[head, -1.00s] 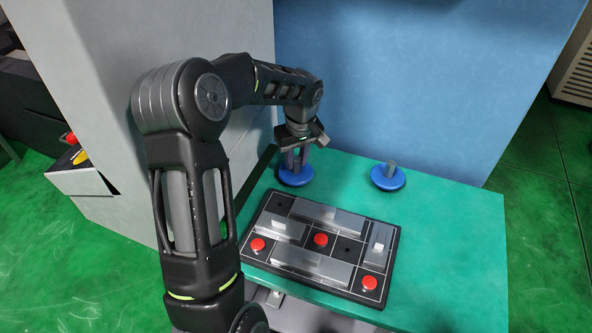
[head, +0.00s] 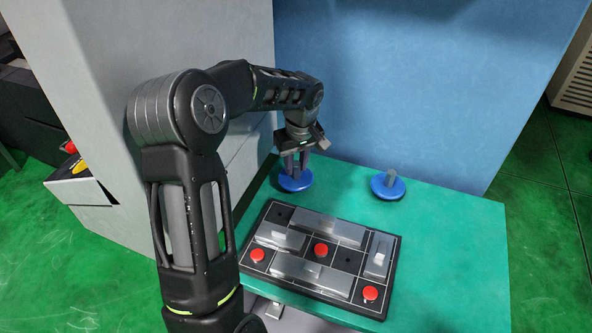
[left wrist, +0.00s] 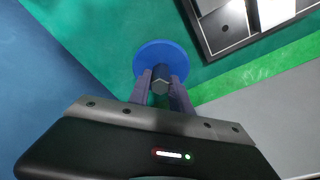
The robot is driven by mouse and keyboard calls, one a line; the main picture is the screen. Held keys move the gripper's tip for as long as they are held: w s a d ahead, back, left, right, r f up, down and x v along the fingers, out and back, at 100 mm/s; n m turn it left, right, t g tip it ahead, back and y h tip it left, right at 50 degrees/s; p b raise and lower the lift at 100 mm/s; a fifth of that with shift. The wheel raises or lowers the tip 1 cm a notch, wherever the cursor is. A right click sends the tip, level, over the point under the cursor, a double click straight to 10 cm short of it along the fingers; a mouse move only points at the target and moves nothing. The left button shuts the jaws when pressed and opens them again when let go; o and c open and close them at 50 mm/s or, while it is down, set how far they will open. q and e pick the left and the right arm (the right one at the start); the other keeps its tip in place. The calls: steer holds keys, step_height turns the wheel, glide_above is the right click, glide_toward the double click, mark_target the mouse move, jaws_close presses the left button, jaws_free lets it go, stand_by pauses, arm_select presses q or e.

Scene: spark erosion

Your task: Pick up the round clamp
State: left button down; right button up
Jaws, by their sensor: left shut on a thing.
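A round clamp with a blue disc base (head: 296,180) and a grey post stands at the back left of the green table. It also shows in the left wrist view as a blue disc (left wrist: 162,53) with a grey post top between the fingers. My left gripper (head: 298,164) points down over it, its fingers shut on the post. The base appears to rest on the table. A second round clamp (head: 389,187) of the same look stands apart to the right, with nothing touching it. My right gripper is not in view.
A black tray (head: 368,304) with grey blocks and red round knobs lies on the green table (head: 450,240) in front of the clamps. A blue wall rises behind the table and a grey cabinet side stands at left. The table's right side is clear.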

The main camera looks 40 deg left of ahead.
mark_target(297, 163)
arm_select(q)
step_height(297, 163, up, 8)
steer(key=shift+r+b, duration=0.25)
steer(key=shift+b, duration=0.3)
steer(key=shift+w+d, duration=0.1)
steer(key=shift+d, duration=0.05)
